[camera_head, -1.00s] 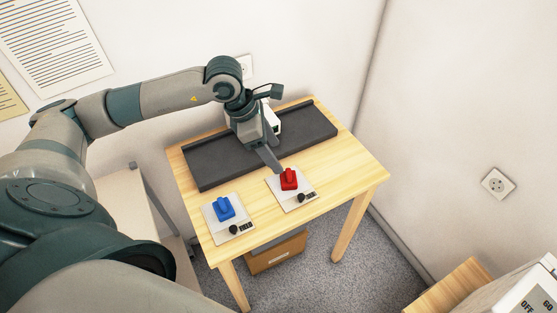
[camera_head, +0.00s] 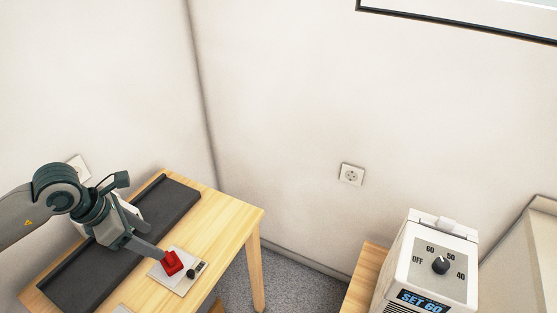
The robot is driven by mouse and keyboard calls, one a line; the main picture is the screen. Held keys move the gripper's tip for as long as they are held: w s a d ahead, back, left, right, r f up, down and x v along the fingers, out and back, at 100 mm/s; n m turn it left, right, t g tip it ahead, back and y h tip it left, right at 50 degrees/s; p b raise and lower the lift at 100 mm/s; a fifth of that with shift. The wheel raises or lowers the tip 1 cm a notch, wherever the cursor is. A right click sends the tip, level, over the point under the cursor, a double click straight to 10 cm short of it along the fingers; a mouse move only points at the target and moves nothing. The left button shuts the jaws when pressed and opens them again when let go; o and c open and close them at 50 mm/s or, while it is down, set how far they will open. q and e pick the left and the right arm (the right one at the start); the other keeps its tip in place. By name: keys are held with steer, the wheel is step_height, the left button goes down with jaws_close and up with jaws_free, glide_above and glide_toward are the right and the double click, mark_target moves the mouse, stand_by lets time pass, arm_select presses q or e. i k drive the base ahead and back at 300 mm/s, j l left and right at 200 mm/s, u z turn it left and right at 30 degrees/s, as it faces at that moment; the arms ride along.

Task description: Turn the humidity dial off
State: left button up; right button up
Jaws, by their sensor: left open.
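The humidity dial (camera_head: 440,265) is a round black knob on the sloped front of a white box-shaped unit (camera_head: 401,262) at the lower right. The knob's white pointer line is too small to read surely. My left gripper (camera_head: 150,250) is open over the wooden table at the lower left, its finger beside the red switch (camera_head: 172,263). It is far from the dial. My right gripper is not in view.
The wooden table (camera_head: 228,222) bears a dark grey tray (camera_head: 85,275) and the red switch on a pale plate. The unit stands on a wooden surface (camera_head: 366,270). A gap of grey floor (camera_head: 285,285) lies between. A wall socket (camera_head: 351,174) is behind.

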mark_target(441, 266)
steer(key=z, duration=1.35)
